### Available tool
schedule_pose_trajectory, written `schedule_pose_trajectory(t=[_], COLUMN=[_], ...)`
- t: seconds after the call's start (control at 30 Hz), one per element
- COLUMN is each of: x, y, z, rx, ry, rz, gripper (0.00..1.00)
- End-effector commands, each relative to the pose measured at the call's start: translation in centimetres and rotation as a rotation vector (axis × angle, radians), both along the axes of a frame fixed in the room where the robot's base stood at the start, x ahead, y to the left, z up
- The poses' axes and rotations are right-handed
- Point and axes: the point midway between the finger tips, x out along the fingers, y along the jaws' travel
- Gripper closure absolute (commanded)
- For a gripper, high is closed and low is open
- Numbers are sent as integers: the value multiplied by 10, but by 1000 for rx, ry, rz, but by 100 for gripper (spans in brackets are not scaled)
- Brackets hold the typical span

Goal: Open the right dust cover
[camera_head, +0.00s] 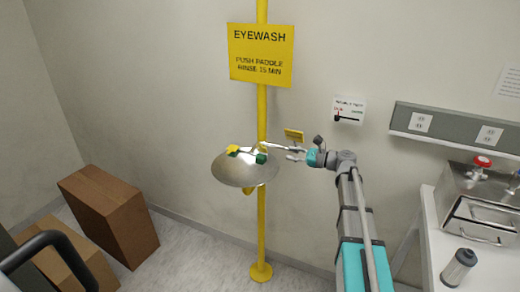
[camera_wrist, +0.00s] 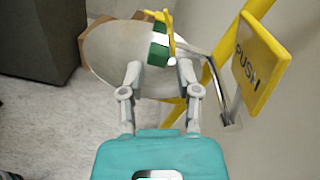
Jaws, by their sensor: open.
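The eyewash bowl (camera_head: 232,176) is a round metal dish on the yellow pipe. At its right side is a green nozzle head (camera_head: 262,158) with a yellow piece, seemingly the right dust cover (camera_head: 262,147), beside and above it. At its left is another yellow cover (camera_head: 233,149) over green. In the wrist view, the right green head (camera_wrist: 158,52) and its yellow piece (camera_wrist: 171,38) lie just beyond my fingertips. The yellow piece seems tilted up, but I cannot tell its hinge state. My gripper (camera_head: 291,153) is open and empty, right of the bowl; its fingers (camera_wrist: 160,68) are spread.
The yellow PUSH paddle (camera_wrist: 257,62) stands close on the right of my gripper; it also shows in the head view (camera_head: 294,135). The yellow pipe (camera_head: 262,215) runs to the floor. Cardboard boxes (camera_head: 112,215) stand left. A counter (camera_head: 485,262) with a metal box is right.

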Motion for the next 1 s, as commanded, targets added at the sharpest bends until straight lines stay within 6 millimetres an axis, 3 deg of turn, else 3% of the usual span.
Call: schedule_pose_trajectory(t=[0.3, 0.77, 1.0], x=[0, 1, 8], y=[-7, -6, 6], z=[1, 1, 1], rx=[-56, -58, -58], ry=[-202, -209, -209], rz=[-31, -31, -29], gripper=[57, 57, 57])
